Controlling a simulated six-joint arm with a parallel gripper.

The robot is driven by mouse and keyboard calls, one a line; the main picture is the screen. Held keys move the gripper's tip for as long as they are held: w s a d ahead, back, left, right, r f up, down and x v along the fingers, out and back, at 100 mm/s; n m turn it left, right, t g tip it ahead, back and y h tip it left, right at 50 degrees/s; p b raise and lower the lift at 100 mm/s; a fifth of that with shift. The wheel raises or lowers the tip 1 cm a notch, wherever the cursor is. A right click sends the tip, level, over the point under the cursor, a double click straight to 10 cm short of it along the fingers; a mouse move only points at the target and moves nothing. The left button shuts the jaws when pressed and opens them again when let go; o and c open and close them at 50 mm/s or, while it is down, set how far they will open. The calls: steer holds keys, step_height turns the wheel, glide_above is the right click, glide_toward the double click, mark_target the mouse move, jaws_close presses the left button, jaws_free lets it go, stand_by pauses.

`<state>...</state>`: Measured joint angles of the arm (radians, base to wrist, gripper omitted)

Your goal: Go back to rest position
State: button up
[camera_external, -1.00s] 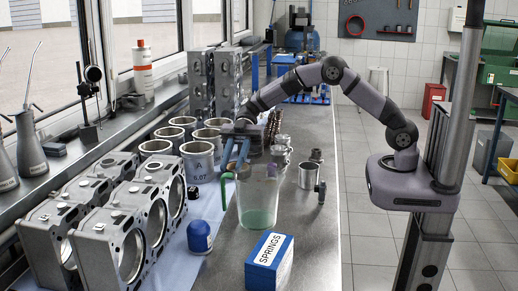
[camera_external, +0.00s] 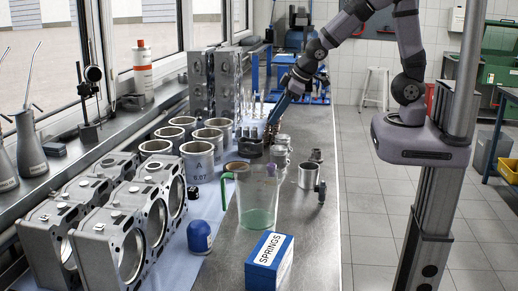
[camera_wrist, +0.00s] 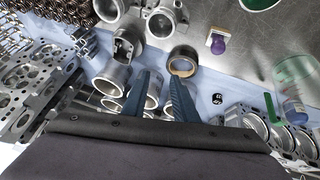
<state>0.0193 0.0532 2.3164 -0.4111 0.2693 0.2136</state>
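My gripper (camera_external: 272,119) is over the far part of the bench, beyond the clear pitcher, with its blue fingers pointing down. In the wrist view its two fingers (camera_wrist: 162,78) stand apart with nothing held between them. Metal cylinders show below and between the fingers. The clear pitcher (camera_external: 258,196) with a green handle and green liquid stands upright on the bench, apart from the gripper. It also shows at the right of the wrist view (camera_wrist: 294,105).
Silver cylinder liners (camera_external: 198,161) and engine blocks (camera_external: 118,240) stand along the left. Small metal parts lie right of the pitcher. The bench's right strip is mostly clear.

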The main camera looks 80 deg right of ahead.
steer(key=s+a+g+p, duration=0.1)
steer(key=s+g, duration=0.2)
steer(key=s, duration=0.6)
steer(key=s+a+m+g+y+p, duration=0.1)
steer(key=s+a+g, duration=0.1)
steer(key=s, duration=0.8)
steer(key=shift+a+f+m+g+p, duration=0.25)
steer(key=shift+m+g+p, duration=0.1)
steer(key=shift+g, duration=0.15)
